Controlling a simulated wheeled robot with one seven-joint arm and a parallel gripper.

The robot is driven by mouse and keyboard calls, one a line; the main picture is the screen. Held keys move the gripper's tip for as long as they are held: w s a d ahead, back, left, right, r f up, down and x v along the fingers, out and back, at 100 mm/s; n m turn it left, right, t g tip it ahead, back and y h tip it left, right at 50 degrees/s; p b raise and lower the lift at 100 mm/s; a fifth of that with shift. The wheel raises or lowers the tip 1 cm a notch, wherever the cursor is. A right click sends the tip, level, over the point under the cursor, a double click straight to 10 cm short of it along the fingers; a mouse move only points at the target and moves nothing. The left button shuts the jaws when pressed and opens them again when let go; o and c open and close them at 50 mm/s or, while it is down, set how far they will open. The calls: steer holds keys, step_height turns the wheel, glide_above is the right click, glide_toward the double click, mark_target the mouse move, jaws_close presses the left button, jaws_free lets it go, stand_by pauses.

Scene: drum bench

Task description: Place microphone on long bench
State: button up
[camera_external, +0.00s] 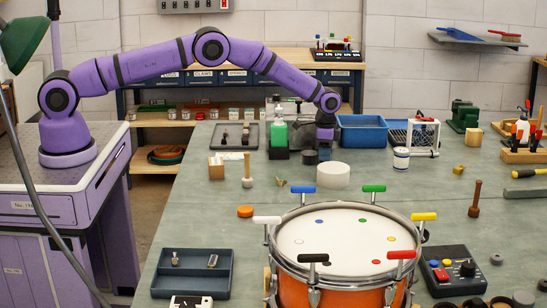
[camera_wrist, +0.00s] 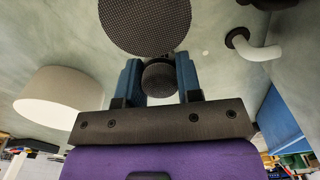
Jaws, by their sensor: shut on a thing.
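My gripper (camera_external: 325,146) points down at the far middle of the long green-grey bench (camera_external: 215,190). In the wrist view its two blue fingers (camera_wrist: 160,80) are closed around a dark grey rounded piece (camera_wrist: 159,77), which I take to be the microphone. A dark mesh-covered round (camera_wrist: 146,22) shows just beyond the fingertips. It seems to match the short black cylinder (camera_external: 310,158) left of the gripper in the external view. I cannot tell whether it is joined to the held piece. Any gap between the held piece and the bench is unclear.
A white cylinder (camera_external: 333,175) stands close in front of my gripper and shows in the wrist view (camera_wrist: 55,98). A green bottle (camera_external: 278,134) stands to the left, a blue bin (camera_external: 362,130) behind right. The drum (camera_external: 345,245) fills the front. Bench left of the drum has free room.

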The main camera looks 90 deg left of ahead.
steer(key=shift+f, duration=0.15)
steer(key=o, duration=0.9)
steer(key=shift+o, duration=0.2)
step_height(320, 180, up, 12)
steer(key=shift+r, duration=0.25)
